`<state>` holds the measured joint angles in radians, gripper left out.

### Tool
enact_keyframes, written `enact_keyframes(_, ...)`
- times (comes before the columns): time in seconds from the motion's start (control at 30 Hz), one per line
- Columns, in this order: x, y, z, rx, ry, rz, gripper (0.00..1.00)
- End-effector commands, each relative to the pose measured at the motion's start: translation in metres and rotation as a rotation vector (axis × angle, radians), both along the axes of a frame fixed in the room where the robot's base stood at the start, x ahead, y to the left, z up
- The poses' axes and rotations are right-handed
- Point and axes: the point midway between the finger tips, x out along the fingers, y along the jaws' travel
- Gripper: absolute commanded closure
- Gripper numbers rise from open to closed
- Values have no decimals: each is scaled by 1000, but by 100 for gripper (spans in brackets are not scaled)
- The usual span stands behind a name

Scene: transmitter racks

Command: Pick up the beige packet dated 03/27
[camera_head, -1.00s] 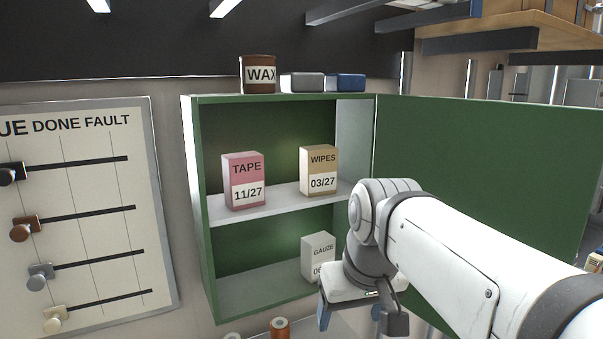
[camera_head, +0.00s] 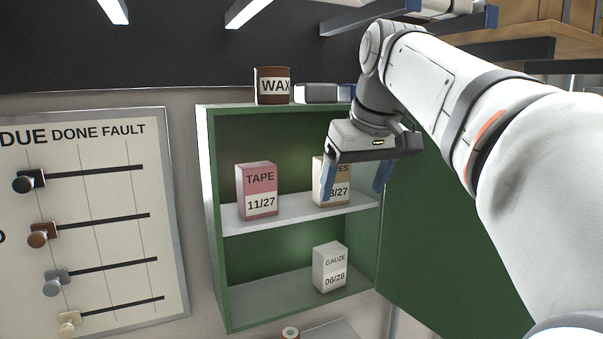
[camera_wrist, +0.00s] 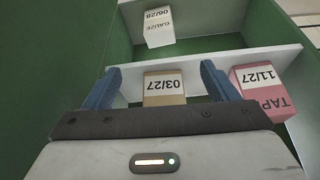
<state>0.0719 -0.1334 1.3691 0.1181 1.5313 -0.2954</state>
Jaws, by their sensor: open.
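The beige WIPES packet (camera_head: 322,181), dated 03/27, stands upright on the middle shelf of the green cabinet. In the head view my gripper partly covers it. My gripper (camera_head: 356,194) is open, with its blue fingers pointing down in front of the packet. In the wrist view the packet (camera_wrist: 164,88) shows between the two fingertips (camera_wrist: 162,75), its 03/27 label upside down. I cannot tell whether the fingers reach around it in depth; neither seems to touch it.
The pink TAPE packet (camera_head: 257,190), dated 11/27, stands left on the same shelf (camera_head: 300,213). The white GAUZE packet (camera_head: 330,267) is on the cabinet floor. A brown WAX tin (camera_head: 272,86) and a grey box (camera_head: 316,93) sit on top. The open green door (camera_head: 440,240) is at right.

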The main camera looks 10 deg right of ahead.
Motion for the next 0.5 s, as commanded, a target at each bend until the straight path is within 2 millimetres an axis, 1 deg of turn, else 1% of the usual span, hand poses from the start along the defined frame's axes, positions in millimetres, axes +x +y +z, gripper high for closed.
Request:
enact_keyframes(0.03, 6, 2, 1, 0, 1, 1, 20)
enact_keyframes(0.17, 13, 3, 1, 0, 0, 0, 20)
enact_keyframes(0.27, 22, 6, 1, 1, 1, 0, 20)
enact_keyframes(0.43, 51, 13, 2, 0, 2, 2, 20)
enact_keyframes(0.5, 52, 14, -13, 0, 4, 1, 20)
